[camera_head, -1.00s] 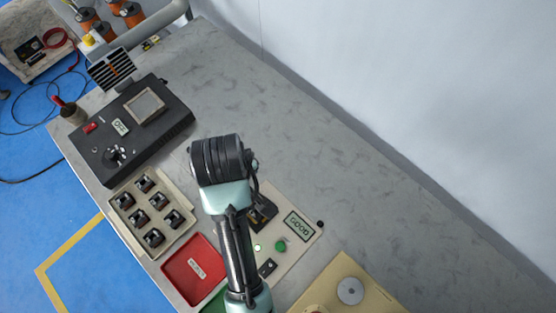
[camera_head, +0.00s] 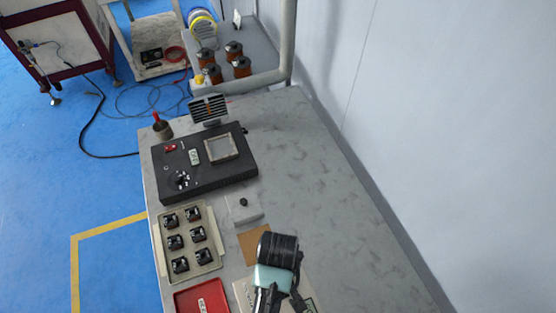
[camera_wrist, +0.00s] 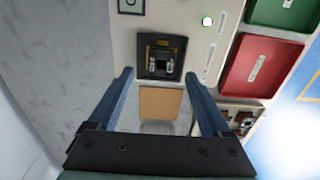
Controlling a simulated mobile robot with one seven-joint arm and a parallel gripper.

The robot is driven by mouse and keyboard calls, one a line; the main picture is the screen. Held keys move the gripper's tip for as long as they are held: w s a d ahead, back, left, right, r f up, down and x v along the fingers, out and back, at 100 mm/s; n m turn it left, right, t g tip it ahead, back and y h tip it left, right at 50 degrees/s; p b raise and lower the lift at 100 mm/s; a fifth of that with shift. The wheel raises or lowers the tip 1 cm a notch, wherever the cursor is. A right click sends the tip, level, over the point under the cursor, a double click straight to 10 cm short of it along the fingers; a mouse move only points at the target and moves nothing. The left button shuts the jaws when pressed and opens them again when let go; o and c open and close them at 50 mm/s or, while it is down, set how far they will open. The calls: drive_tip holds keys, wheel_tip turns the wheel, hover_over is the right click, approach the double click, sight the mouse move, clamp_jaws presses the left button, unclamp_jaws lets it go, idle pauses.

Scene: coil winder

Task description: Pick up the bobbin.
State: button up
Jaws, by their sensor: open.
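In the wrist view, a small dark part with pale metal contacts, seemingly the bobbin (camera_wrist: 158,62), sits in a black socket (camera_wrist: 179,44) on a pale test panel (camera_wrist: 203,22). My gripper (camera_wrist: 160,75) is open and empty, its two blue fingers apart on either side of a line to the socket. The fingertips appear just short of the socket; their height above it is unclear. In the head view, my arm covers the socket and the fingers. Several similar black parts stand in a beige tray (camera_head: 187,240) at the left.
A brown square pad (camera_wrist: 160,103) lies between the fingers in the wrist view. A red bin (camera_head: 201,297) is beside the panel; a green bin (camera_wrist: 278,14) shows in the wrist view. A black winder box (camera_head: 215,185) stands farther back. The bench's right side (camera_head: 345,190) is clear.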

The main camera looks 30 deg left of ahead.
drive_tip(key=shift+s+d+f, duration=0.1)
drive_tip(key=shift+f, duration=0.95)
drive_tip(key=shift+s+d+f, duration=0.1)
drive_tip(key=shift+f, duration=0.95)
clamp_jaws()
